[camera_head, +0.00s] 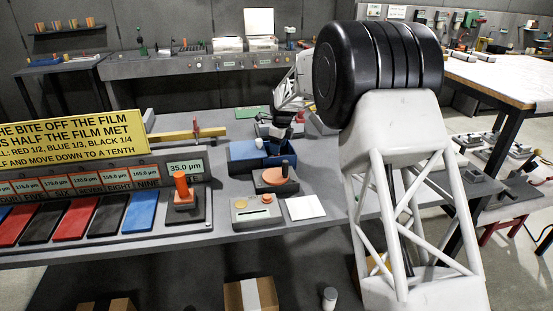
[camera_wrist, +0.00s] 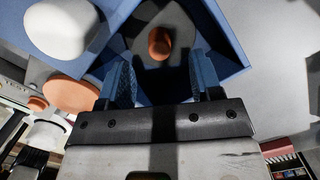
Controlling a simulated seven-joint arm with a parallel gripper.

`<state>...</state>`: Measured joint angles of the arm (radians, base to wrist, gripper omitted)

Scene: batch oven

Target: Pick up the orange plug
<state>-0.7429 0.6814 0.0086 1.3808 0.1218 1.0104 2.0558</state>
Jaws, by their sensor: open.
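In the wrist view a small orange round piece (camera_wrist: 159,43), which looks like the orange plug, sits on a dark grey shape (camera_wrist: 178,22) inside the blue tray (camera_wrist: 228,40). My gripper (camera_wrist: 165,82) is open and empty, its two blue-tipped fingers apart, just short of the orange piece and pointing towards it. In the head view my gripper (camera_head: 279,140) is over the right part of the blue tray (camera_head: 245,165), and the orange piece is hidden there.
An orange-topped round stand (camera_head: 274,178) is close in front of the tray. An upright orange handle (camera_head: 181,187) stands on a dark block further left. A grey box (camera_head: 256,212) and a white sheet (camera_head: 304,207) lie near the table's front edge.

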